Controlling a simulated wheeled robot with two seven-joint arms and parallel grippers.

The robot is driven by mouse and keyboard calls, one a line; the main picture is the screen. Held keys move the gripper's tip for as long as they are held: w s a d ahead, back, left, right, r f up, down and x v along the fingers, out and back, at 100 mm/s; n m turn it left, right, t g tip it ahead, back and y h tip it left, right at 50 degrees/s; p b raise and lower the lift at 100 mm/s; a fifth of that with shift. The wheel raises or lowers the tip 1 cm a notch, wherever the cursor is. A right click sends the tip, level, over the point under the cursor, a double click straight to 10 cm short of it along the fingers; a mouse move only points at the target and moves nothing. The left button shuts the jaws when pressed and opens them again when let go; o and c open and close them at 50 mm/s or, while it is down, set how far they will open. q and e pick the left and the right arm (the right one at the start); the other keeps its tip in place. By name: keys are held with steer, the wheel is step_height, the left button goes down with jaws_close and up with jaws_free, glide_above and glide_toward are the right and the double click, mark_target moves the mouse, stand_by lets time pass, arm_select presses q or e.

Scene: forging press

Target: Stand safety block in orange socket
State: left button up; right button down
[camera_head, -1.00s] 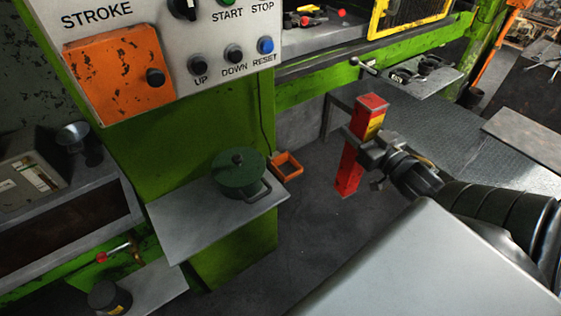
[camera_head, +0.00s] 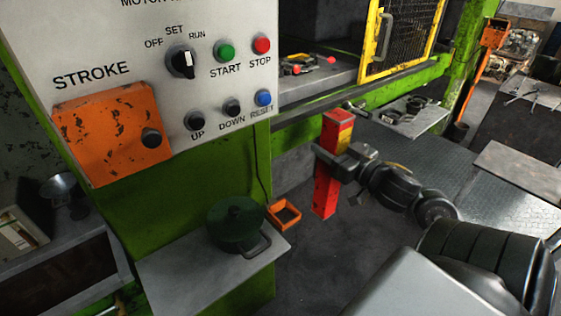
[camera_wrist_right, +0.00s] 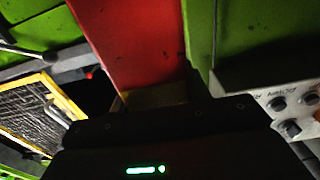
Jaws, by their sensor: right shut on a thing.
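The safety block (camera_head: 326,190) is a long red bar with a yellow label near its top. My right gripper (camera_head: 332,164) is shut on it around its upper middle and holds it near upright, slightly tilted. In the right wrist view the red block (camera_wrist_right: 132,45) rises from the gripper (camera_wrist_right: 155,98), whose fingertips are mostly hidden. The orange socket (camera_head: 285,213) is a small open square frame beside the green press column, left of the block and apart from it. My left gripper is not in view.
A grey shelf (camera_head: 165,275) with a dark green lidded pot (camera_head: 236,222) juts out left of the socket. The control panel (camera_head: 215,105) hangs above it. A yellow mesh guard (camera_head: 405,35) stands at the upper right. Dark floor lies open around the block.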

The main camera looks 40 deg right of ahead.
steer(key=w+a, duration=0.6)
steer(key=w, duration=0.4)
step_height(320, 180, down, 7)
steer(key=shift+a+r+p, duration=0.2)
steer(key=shift+a+p, duration=0.1)
steer(key=shift+a, duration=0.05)
steer(key=shift+w+f, duration=0.1)
steer(key=c, duration=0.7)
jaws_free()
steer(key=shift+s+a+f+b, duration=0.1)
steer(key=shift+s+b, duration=0.25)
steer(key=shift+s, duration=2.7)
steer(key=shift+s+a+b, duration=0.1)
steer(key=shift+s+b, duration=0.2)
steer(key=shift+s, duration=2.7)
